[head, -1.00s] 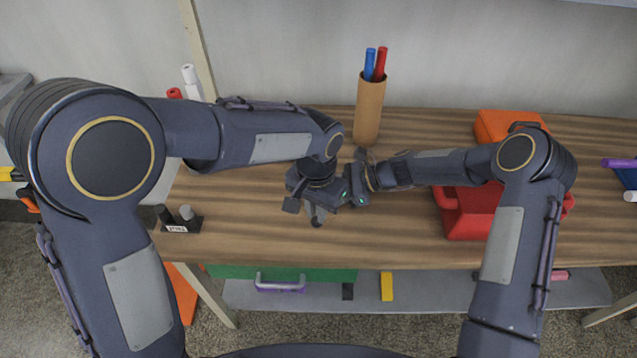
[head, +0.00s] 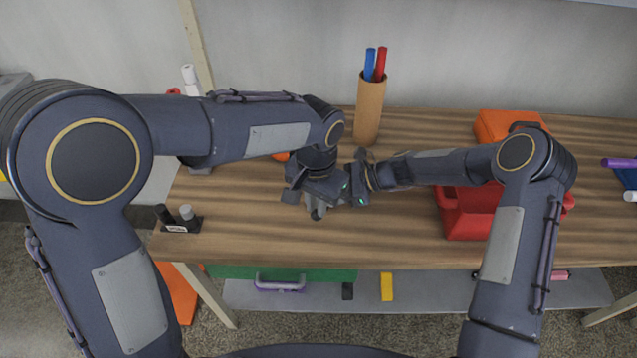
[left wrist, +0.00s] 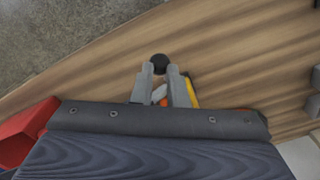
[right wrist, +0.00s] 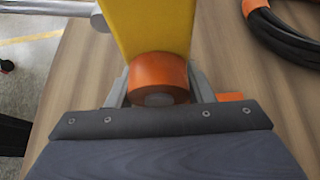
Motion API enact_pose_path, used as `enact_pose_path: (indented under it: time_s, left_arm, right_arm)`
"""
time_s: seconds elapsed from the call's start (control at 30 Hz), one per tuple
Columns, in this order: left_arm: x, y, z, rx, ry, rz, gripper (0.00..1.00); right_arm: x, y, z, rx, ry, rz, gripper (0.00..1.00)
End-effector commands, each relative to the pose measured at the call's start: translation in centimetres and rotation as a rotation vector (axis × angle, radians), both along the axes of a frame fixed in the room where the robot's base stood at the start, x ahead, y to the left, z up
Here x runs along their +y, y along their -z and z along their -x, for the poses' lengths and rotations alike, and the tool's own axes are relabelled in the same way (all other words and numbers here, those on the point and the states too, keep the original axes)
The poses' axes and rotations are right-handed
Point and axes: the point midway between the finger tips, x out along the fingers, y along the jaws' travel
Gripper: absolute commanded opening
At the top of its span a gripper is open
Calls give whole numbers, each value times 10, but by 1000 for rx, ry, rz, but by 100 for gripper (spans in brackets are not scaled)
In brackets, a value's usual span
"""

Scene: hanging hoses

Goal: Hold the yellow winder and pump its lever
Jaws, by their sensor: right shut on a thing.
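The yellow winder (right wrist: 150,25) shows large in the right wrist view, with an orange round part (right wrist: 157,78) at its near end. My right gripper (right wrist: 158,92) is shut on this orange part. In the left wrist view a black knob (left wrist: 159,62) sits at the tips of my left gripper (left wrist: 162,75). Its fingers stand a little apart, with a strip of the winder's yellow (left wrist: 191,90) and some orange beside and between them. In the head view my left gripper (head: 316,208) and my right gripper are close together, and they hide the winder.
A cardboard tube with blue and red rods (head: 368,110) stands at the back of the wooden table (head: 400,240). A red bin (head: 465,215) and an orange box (head: 505,125) are at right. A small black holder (head: 180,225) stands front left. A black hose coil (right wrist: 290,30) lies by the winder.

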Motion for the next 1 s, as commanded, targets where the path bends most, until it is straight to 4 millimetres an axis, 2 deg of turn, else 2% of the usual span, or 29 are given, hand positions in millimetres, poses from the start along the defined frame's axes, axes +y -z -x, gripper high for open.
enact_pose_path:
  time_s: [0.3,0.7,1.0]
  left_arm:
    - [0,-14,-1,0,0,1,13]
    - [-1,-43,-12,0,0,1,13]
    - [0,-44,-13,1,0,0,13]
  right_arm:
    - [0,0,0,1,0,1,34]
    - [0,0,0,0,1,1,34]
    - [0,0,0,0,1,1,34]
